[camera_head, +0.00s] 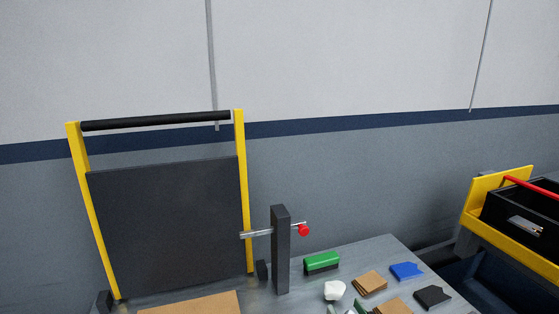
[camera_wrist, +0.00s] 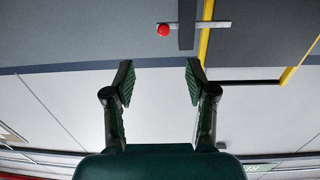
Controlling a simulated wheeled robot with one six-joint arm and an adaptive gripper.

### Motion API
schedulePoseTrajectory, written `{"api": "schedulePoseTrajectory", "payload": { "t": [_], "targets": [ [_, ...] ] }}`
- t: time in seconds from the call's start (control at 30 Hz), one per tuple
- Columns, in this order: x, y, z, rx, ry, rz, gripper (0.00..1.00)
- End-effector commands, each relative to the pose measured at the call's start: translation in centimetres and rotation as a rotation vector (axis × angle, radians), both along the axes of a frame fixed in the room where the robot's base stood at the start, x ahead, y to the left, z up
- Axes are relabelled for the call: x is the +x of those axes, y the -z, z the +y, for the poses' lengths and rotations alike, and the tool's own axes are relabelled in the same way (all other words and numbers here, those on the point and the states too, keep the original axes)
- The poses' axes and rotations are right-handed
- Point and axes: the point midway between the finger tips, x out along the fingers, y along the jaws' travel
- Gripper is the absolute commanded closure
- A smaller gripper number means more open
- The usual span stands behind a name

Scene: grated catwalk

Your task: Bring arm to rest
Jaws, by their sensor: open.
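My gripper (camera_wrist: 158,84) shows in the wrist view with its two dark fingers spread wide apart. Nothing is between them. The wrist view is upside down compared with the head view, and past the fingertips are the wall, a yellow post and a red knob (camera_wrist: 164,30) on a metal bar. My gripper and arm do not show in the head view.
A grey table (camera_head: 382,249) carries a green-topped block (camera_head: 322,262), a white lump (camera_head: 334,290) and several flat pieces. A dark post (camera_head: 281,250) with the bar stands beside a yellow-framed dark panel (camera_head: 168,225). A black toolbox (camera_head: 520,218) sits in a yellow tray (camera_head: 480,224) at right.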

Motion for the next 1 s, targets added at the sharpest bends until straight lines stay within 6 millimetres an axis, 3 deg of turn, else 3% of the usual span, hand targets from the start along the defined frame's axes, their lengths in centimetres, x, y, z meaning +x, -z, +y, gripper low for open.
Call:
{"api": "schedulePoseTrajectory", "payload": {
  "t": [0.27, 0.37, 0.7, 1.0],
  "targets": [
    [-3.6, 4.1, -0.8, 0.017, 0.055, 0.042, 0.44],
    [-5.8, 6.2, -1.2, 0.023, 0.084, 0.065, 0.44],
    [-15.8, 12.2, -2.8, 0.024, 0.191, 0.132, 0.44],
    [-25.2, 14.7, -3.8, 0.004, 0.251, 0.180, 0.44]
  ]
}}
